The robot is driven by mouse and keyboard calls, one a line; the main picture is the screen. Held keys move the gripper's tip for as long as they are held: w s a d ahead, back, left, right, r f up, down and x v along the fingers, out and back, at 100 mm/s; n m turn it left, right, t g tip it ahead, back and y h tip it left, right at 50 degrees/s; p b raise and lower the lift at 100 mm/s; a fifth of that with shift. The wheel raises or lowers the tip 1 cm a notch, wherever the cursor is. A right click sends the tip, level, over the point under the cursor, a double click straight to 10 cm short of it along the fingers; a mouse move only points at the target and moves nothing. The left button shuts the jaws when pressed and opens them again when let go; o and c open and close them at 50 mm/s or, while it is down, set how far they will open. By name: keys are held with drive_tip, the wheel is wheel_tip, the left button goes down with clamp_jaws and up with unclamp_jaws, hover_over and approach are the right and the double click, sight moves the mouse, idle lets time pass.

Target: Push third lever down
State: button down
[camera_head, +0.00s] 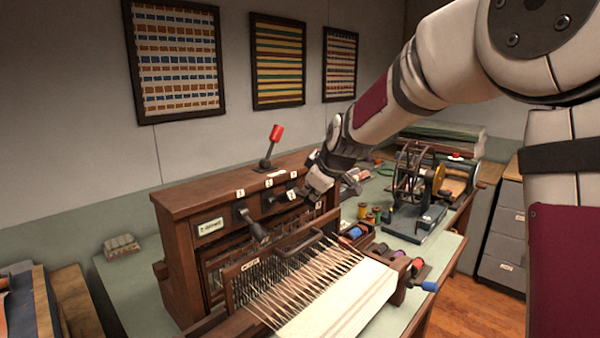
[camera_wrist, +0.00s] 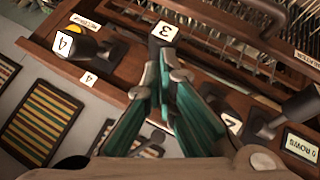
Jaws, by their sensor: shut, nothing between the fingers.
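The brown wooden loom (camera_head: 180,203) has dark levers on its front face beside numbered labels. In the head view, one dark lever (camera_head: 252,225) near label 1 slants down. Another dark lever (camera_head: 280,197) sticks outward near label 2. My gripper (camera_head: 316,187) is at the loom's right part, and its fingers cover what is behind them. In the wrist view, the shut, empty fingertips (camera_wrist: 165,68) are just below the label 3 (camera_wrist: 163,32). The lever by label 4 (camera_wrist: 95,48) shows at the left.
A red-knobbed lever (camera_head: 272,142) stands up on the loom's top. Warp threads and white cloth (camera_head: 340,300) spread in front. Thread spools (camera_head: 372,213) and a winding device (camera_head: 415,190) stand to the right. A bundle (camera_head: 122,246) lies at the left.

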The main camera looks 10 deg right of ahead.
sight(313, 204)
drive_tip(key=shift+s+d+f, duration=0.15)
drive_tip(key=shift+s+f, duration=0.05)
drive_tip(key=shift+f, duration=0.55)
drive_tip(key=shift+s+d+f, duration=0.1)
drive_tip(key=shift+s+f, duration=0.05)
drive_tip(key=shift+f, duration=0.6)
